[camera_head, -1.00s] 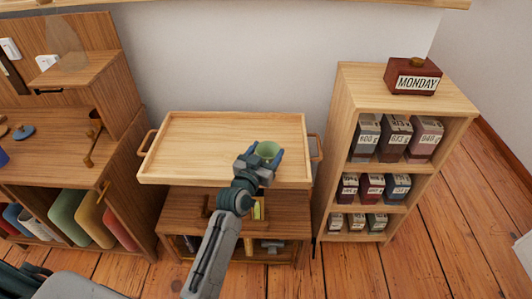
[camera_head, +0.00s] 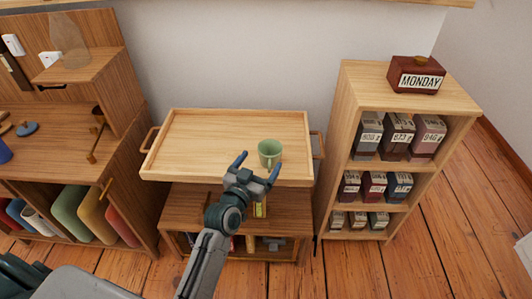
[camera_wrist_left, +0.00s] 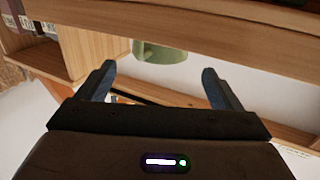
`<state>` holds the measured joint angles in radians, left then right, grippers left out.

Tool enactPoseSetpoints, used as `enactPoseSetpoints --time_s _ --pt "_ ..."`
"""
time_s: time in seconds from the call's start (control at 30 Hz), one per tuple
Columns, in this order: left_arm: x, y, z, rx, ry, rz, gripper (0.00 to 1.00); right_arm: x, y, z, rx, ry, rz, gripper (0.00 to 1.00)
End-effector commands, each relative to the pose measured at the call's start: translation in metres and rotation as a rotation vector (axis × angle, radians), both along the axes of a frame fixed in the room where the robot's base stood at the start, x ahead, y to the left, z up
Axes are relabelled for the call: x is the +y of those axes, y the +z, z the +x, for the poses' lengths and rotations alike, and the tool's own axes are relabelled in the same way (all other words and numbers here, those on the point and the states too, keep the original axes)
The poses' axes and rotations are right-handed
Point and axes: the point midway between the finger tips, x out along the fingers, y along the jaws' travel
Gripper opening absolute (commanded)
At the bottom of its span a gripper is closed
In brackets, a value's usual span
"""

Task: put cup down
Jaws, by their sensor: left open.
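A green cup (camera_head: 269,152) stands upright on the light wooden tray top (camera_head: 205,145), near its front right corner. The cup also shows in the left wrist view (camera_wrist_left: 160,53), ahead of the fingers and apart from them. My left gripper (camera_head: 258,166) is open and empty, just in front of the cup and over the tray's front edge. Its two blue fingers (camera_wrist_left: 160,85) are spread wide in the left wrist view. My right gripper is not in view.
A shelf unit (camera_head: 350,85) with several numbered boxes and a red MONDAY block (camera_head: 416,75) stands at the right. A wooden desk (camera_head: 60,135) stands at the left. The tray's left and middle are clear.

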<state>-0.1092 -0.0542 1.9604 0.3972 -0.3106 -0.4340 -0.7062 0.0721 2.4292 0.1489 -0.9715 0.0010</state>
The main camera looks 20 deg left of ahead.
Motion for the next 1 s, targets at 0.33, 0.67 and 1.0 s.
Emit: enactPoseSetpoints --time_s 0.33,0.67,1.0 --pt "0.006 0.000 -0.052 0.000 0.000 0.001 0.87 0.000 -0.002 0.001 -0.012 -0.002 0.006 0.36" --pt "0.006 -0.023 -0.088 0.119 -0.029 0.001 0.87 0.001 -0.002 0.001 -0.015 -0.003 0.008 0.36" --pt "0.019 -0.094 -0.245 0.692 -0.027 -0.016 0.87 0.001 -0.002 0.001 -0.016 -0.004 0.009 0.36"
